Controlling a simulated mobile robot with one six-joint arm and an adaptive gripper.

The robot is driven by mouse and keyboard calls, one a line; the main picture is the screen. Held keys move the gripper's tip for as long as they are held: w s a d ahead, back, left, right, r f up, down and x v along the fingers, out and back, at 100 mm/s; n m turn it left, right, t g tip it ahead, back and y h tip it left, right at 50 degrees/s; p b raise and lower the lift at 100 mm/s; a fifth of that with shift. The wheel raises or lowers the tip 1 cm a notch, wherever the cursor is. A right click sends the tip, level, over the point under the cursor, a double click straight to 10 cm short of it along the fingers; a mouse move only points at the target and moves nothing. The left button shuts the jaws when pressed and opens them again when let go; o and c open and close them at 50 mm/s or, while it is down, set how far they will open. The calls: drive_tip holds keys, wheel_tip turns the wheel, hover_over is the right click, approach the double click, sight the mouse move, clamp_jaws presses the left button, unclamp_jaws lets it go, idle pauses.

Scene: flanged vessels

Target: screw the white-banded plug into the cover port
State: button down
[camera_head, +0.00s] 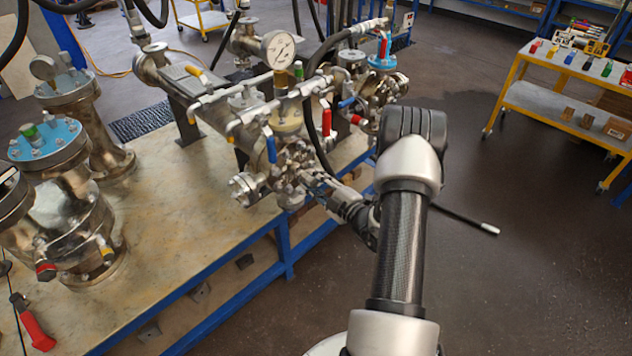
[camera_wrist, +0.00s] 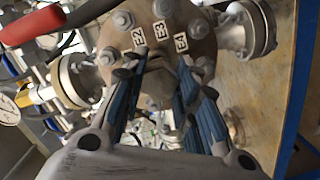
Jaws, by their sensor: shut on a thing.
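My gripper (camera_wrist: 160,78) is at the end flange of the horizontal vessel, its blue-padded fingers closed around a dull metal piece (camera_wrist: 157,88) that looks like the plug. No white band shows on it; the fingers cover much of it. The round bolted cover (camera_wrist: 120,40) is directly in front of the fingertips, with labels E2, E3 and E4 along its face. The port itself is hidden behind the fingers and the piece, so I cannot tell how deep it sits. In the head view my gripper (camera_head: 314,183) reaches the vessel's near end from the right.
Flanged stubs stand left (camera_wrist: 80,78) and right (camera_wrist: 245,35) of the cover. A red handle (camera_wrist: 35,24) is at upper left in the wrist view. A pressure gauge (camera_head: 278,50) and valve levers rise above the vessel.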

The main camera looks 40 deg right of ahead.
drive_tip(key=shift+w, duration=0.15)
drive_tip(key=shift+w, duration=0.8)
drive_tip(key=shift+w, duration=0.1)
idle(0.4)
drive_tip(key=m, duration=0.3)
drive_tip(key=shift+y, duration=0.3)
drive_tip(key=m, duration=0.4)
drive_tip(key=shift+a+f+m+g+y, duration=0.1)
drive_tip(key=shift+a+m+g+y, duration=0.05)
drive_tip(key=shift+m+g+y, duration=0.2)
drive_tip(key=c, duration=1.2)
unclamp_jaws()
